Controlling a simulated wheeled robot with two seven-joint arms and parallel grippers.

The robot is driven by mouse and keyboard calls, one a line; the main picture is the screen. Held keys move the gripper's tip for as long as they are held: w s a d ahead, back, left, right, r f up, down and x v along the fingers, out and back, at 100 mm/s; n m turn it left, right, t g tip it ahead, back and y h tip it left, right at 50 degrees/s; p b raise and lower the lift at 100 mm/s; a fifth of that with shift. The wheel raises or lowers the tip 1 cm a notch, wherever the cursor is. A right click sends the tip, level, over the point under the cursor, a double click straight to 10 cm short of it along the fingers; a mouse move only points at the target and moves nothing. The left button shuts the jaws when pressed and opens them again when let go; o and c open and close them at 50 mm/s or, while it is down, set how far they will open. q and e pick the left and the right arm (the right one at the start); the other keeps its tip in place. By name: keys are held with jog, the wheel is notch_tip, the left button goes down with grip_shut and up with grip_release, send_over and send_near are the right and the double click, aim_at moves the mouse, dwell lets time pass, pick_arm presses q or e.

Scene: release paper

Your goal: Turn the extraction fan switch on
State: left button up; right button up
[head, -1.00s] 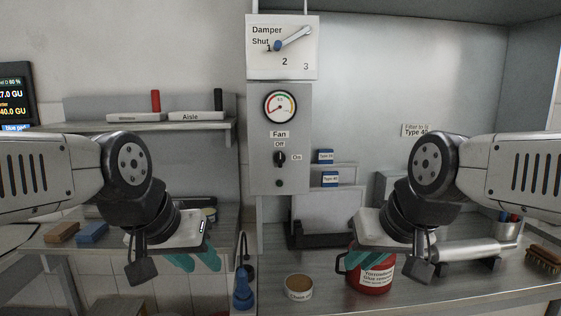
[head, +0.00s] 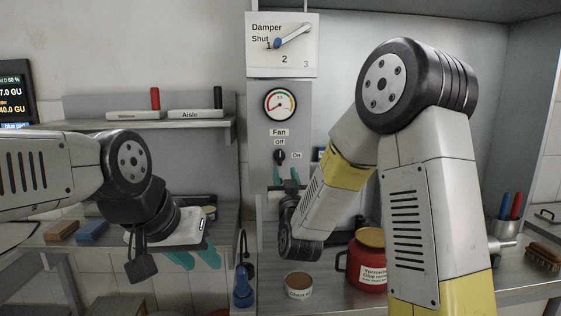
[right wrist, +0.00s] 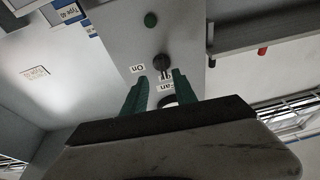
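The fan switch (head: 280,156) is a black rotary knob on the grey panel, below the "Fan" label, with "Off" above it and "On" to its right. Its pointer stands up towards Off. It also shows in the right wrist view (right wrist: 161,62), upside down. My right gripper (head: 286,171) is just below the knob in the head view. In the right wrist view its teal fingers (right wrist: 160,78) are apart and empty, pointing at the knob, one tip on each side of its line. Contact cannot be told. My left gripper (head: 194,260) is open and empty at the lower left.
A dial gauge (head: 280,104) and the damper lever (head: 293,37) sit above the switch. A dark green lamp (right wrist: 150,19) is on the panel near the knob. A red pot (head: 367,262), a round tin (head: 299,286) and a blue bottle (head: 243,287) stand on the bench below.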

aim_at(280, 156)
jog(key=shift+t+h, duration=0.3)
jog(key=shift+t, duration=0.6)
jog(key=x, duration=0.7)
jog(key=shift+w+a, duration=0.1)
jog(key=shift+a, duration=0.25)
grip_shut()
